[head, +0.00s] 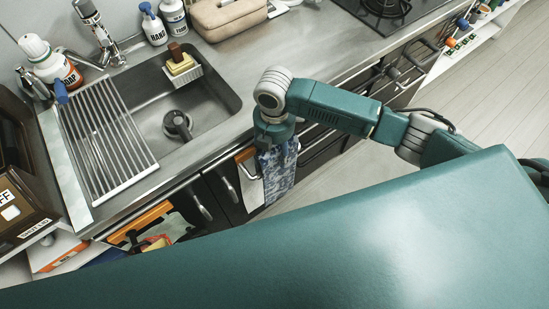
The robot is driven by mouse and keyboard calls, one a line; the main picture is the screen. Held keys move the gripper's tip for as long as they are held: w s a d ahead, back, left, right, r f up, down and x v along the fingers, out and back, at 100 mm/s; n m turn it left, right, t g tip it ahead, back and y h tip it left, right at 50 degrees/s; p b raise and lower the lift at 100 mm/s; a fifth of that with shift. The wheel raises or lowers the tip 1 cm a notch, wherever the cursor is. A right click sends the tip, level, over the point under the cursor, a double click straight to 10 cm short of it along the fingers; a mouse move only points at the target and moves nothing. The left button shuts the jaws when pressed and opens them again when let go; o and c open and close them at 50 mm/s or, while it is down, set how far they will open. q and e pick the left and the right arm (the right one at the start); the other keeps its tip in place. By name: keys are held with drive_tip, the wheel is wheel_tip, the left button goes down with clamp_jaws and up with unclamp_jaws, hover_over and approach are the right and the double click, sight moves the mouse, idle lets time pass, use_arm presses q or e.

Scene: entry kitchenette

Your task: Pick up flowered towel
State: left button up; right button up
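The flowered towel (279,172), blue and white, hangs down in front of the dark cabinet fronts, just below the counter's front edge. My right arm comes in from the right. Its gripper (272,140) points down at the towel's top end and overlaps it in the picture. The fingers are hidden from above by the wrist, so I cannot tell whether they are open or closed on the cloth. My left gripper is out of view.
A plain white cloth with orange (249,188) hangs just left of the towel. The counter edge and sink (190,110) are close behind. A drying rack (105,137), soap bottle (50,62) and beige bag (228,18) stand on the counter. Open floor (480,95) lies right.

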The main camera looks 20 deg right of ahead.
wheel_tip(320, 180, up, 10)
drive_tip(key=s+d, duration=0.3)
drive_tip(key=s, duration=0.5)
drive_tip(key=s+d+b, duration=0.1)
drive_tip(key=s+d, duration=0.2)
drive_tip(key=s, duration=0.6)
drive_tip(key=shift+f+b, duration=0.2)
drive_tip(key=shift+b, duration=0.1)
